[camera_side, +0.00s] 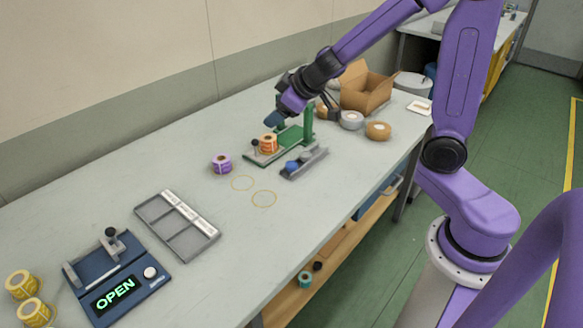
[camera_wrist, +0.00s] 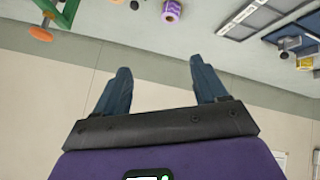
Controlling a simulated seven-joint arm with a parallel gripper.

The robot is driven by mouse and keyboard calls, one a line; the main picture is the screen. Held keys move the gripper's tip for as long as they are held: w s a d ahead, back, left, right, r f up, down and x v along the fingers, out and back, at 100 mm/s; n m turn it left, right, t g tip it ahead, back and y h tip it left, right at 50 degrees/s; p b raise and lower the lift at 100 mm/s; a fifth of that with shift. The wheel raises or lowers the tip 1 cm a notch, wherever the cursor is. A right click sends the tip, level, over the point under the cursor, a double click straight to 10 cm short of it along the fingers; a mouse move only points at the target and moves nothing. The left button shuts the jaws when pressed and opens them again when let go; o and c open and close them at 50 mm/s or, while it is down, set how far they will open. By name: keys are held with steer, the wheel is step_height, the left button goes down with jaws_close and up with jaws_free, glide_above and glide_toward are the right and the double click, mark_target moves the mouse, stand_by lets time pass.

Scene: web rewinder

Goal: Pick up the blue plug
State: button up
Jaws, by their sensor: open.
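The blue plug (camera_side: 292,166) is a small rounded blue piece at the near-left end of a narrow grey holder (camera_side: 317,158) on the bench. A paler grey rounded piece (camera_side: 306,155) sits beside it in the same holder. My gripper (camera_side: 272,120) is open with dark blue fingers, above the bench near the green stand, higher than the plug and apart from it. In the wrist view my gripper (camera_wrist: 162,72) is open, with nothing between the fingers. The blue plug does not show in that view.
A green stand (camera_side: 293,136) with an orange roll (camera_side: 268,143) is close behind the holder. A purple roll (camera_side: 221,164), a grey compartment tray (camera_side: 177,226), and a blue device reading OPEN (camera_side: 115,277) lie leftward. A cardboard box (camera_side: 365,90) and rolls stand rightward.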

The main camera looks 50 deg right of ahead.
steer(key=s+d+f+m+g+y, duration=0.1)
steer(key=d+f+m+g, duration=0.3)
steer(key=d+f, duration=0.6)
glide_above(291, 164)
steer(key=s, duration=0.2)
steer(key=f, duration=0.9)
steer(key=shift+s+d+f, duration=0.15)
steer(key=shift+d+f, duration=0.15)
steer(key=shift+f, duration=0.1)
steer(key=shift+x, duration=1.45)
steer(key=shift+s+x, duration=0.2)
steer(key=shift+x, duration=0.85)
steer(key=shift+a, duration=0.1)
